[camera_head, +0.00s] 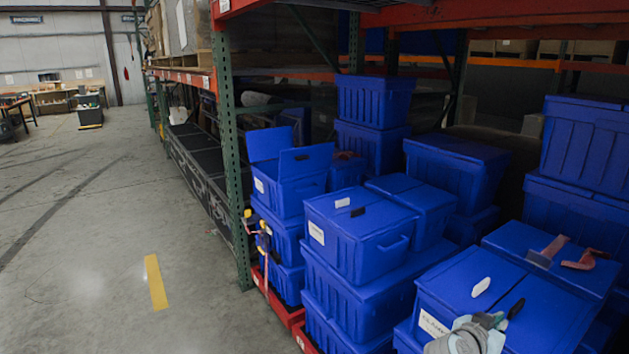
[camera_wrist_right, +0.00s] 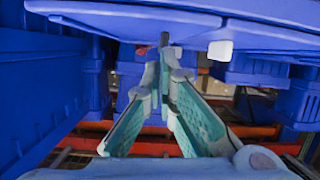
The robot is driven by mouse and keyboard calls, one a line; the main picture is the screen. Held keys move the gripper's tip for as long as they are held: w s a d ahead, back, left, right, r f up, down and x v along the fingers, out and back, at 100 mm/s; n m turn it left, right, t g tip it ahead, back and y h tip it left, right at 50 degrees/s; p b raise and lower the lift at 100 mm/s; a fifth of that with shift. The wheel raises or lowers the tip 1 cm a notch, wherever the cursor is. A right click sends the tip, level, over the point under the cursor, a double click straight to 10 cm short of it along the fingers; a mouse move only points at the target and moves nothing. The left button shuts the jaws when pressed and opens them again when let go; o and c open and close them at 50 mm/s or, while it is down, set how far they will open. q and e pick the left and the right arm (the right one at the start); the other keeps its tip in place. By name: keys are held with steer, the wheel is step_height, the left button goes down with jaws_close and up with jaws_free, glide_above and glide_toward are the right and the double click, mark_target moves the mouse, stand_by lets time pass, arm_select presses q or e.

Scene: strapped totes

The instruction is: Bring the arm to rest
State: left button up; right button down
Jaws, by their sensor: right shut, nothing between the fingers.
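My right gripper (camera_head: 500,318) is at the bottom right of the head view, in front of a closed blue tote (camera_head: 555,312) with a white label. In the right wrist view its two teal fingers (camera_wrist_right: 164,52) meet at the tips, with nothing between them. The underside of blue lids (camera_wrist_right: 130,18) hangs just above the fingers in that view; I cannot tell whether they touch. My left gripper is not in view.
Stacked blue totes (camera_head: 360,285) fill the rack on the right; one tote (camera_head: 288,190) has its lid flaps raised. Reddish straps (camera_head: 578,260) lie on a tote at the right. A green rack post (camera_head: 232,160) stands left of the totes. The concrete floor (camera_head: 80,250) at left is clear.

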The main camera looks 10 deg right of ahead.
steer(key=s+a+f+n+y, duration=0.4)
steer(key=s+a+f, duration=0.2)
steer(key=s+f, duration=0.25)
steer(key=s+a+f+n+g+y, duration=0.1)
steer(key=s+a+f+n+y, duration=0.3)
steer(key=s+a, duration=0.5)
steer(key=s+a+f+n+g+y, duration=0.2)
steer(key=s+a+f+n+y, duration=0.4)
steer(key=s, duration=0.5)
step_height(320, 180, down, 21)
steer(key=s+d+m+g+h+b, duration=0.1)
steer(key=s+m+h+b, duration=0.1)
steer(key=s, duration=0.1)
steer(key=s+d+f+g, duration=0.1)
steer(key=s+f, duration=1)
steer(key=s, duration=0.1)
steer(key=shift+s+f+b, duration=0.15)
steer(key=shift+s+b, duration=0.15)
steer(key=shift+b, duration=0.1)
